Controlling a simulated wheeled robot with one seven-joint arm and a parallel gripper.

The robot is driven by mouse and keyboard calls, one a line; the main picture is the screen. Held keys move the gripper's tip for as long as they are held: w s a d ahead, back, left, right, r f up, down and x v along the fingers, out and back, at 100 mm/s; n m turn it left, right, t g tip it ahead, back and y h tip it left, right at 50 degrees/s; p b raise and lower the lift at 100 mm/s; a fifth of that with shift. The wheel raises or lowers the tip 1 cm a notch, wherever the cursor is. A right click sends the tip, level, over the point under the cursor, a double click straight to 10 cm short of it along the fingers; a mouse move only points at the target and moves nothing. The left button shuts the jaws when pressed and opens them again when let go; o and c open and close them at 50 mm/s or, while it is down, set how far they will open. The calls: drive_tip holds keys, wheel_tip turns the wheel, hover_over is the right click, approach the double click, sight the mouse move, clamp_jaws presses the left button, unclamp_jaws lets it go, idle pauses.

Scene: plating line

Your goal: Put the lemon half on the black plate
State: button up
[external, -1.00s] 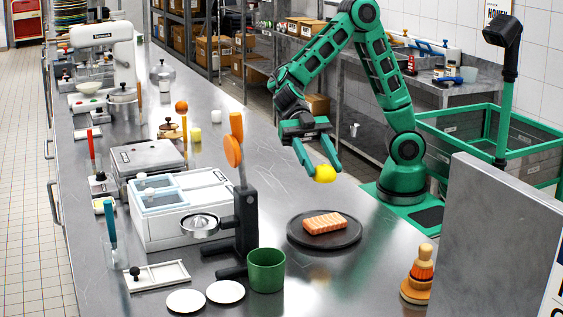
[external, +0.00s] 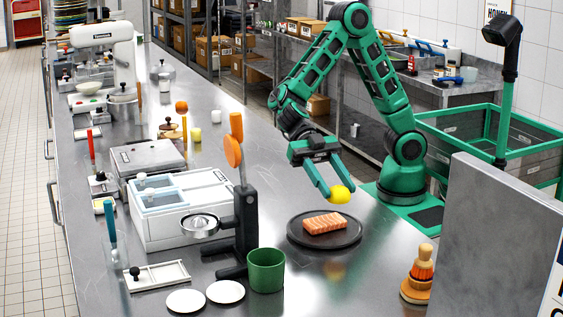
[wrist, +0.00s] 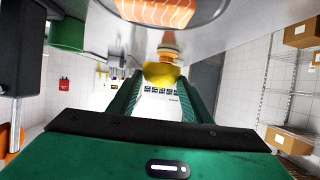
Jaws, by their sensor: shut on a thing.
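The yellow lemon half (external: 340,194) is held between the fingertips of my gripper (external: 332,191), which is shut on it. It hangs in the air above and just beyond the black plate's upper right rim. The black plate (external: 301,239) lies flat on the steel counter with a pink salmon fillet (external: 325,223) on it. In the wrist view the lemon half (wrist: 160,76) shows between my green fingers, and the salmon (wrist: 165,10) and plate show at the top edge. The lemon half does not visibly touch the plate.
A green cup (external: 266,271) and a black stand with an orange paddle (external: 235,150) stand left of the plate. A wooden brush (external: 418,272) is at the lower right, near a grey panel (external: 490,240). Two white discs (external: 225,291) lie at the front.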

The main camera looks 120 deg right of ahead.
sight(321, 216)
drive_tip(key=shift+w+d+f, duration=1.05)
drive_tip(key=shift+w+d, duration=0.05)
drive_tip(key=shift+w, duration=0.1)
drive_tip(key=shift+f, duration=1.9)
drive_tip(key=shift+f, duration=0.1)
drive_tip(key=o, duration=1.1)
drive_tip(key=shift+c, duration=0.2)
drive_tip(key=v, duration=1.2)
